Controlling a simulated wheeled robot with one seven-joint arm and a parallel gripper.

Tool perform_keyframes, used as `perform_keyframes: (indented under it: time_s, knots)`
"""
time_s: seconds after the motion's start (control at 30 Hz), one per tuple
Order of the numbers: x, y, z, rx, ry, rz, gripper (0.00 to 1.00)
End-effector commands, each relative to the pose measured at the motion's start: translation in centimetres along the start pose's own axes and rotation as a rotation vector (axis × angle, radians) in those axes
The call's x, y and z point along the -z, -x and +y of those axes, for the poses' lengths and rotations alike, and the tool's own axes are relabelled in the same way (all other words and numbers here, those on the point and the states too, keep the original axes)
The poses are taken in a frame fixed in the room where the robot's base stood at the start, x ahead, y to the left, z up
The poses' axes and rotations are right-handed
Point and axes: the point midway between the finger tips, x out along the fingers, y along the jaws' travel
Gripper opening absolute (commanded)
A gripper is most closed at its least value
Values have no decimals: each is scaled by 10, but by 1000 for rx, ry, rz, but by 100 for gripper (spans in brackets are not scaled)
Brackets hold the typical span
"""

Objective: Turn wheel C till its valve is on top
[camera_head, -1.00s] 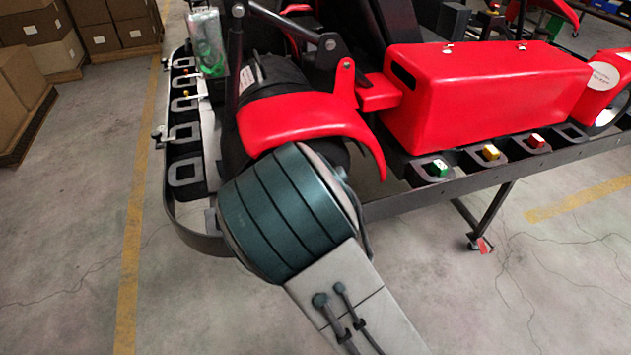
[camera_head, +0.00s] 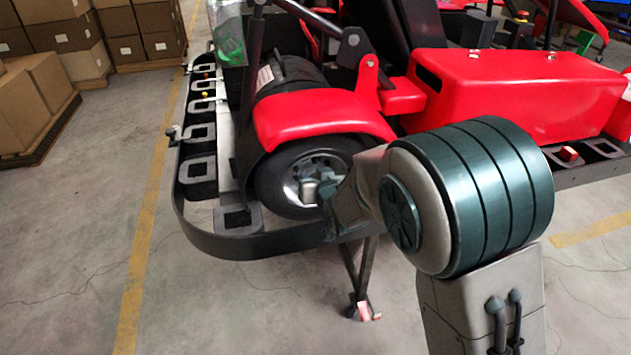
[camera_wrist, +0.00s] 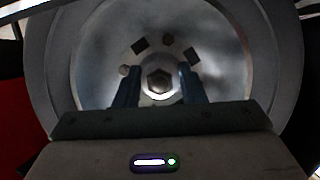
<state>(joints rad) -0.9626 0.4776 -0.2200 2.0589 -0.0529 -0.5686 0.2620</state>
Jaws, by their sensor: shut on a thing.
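A black-tyred wheel (camera_head: 270,184) with a silver rim sits under the red front fender (camera_head: 318,117) of the kart. No letter shows on it, so I cannot confirm that it is wheel C. My gripper (camera_wrist: 158,80) is at the wheel's centre, shut on the hub nut (camera_wrist: 159,83), with one dark finger on each side. In the head view my wrist covers the right part of the wheel. In the wrist view the rim face (camera_wrist: 95,62) carries dark patches and a small pale round spot. I cannot make out the valve.
The stand's dark frame rail (camera_head: 220,243) with grey slotted holders curves around the wheel's left and front. A red box-shaped side pod (camera_head: 515,92) lies to the right. Cardboard boxes (camera_head: 42,88) are stacked at the left.

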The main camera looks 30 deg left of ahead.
Motion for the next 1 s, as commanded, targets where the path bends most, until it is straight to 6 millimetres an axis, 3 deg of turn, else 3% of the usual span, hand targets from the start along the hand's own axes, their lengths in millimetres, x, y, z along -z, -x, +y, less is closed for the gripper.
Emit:
perform_keyframes:
  time_s: [0.27, 0.3, 0.67, 1.0]
  knots:
    - [-2, 0, -1, 2, 2, -4, 0]
    - [-2, 0, -1, 2, 2, -4, 43]
    - [-1, 3, 1, -1, 0, -2, 43]
    - [0, 48, 0, 1, 1, 0, 43]
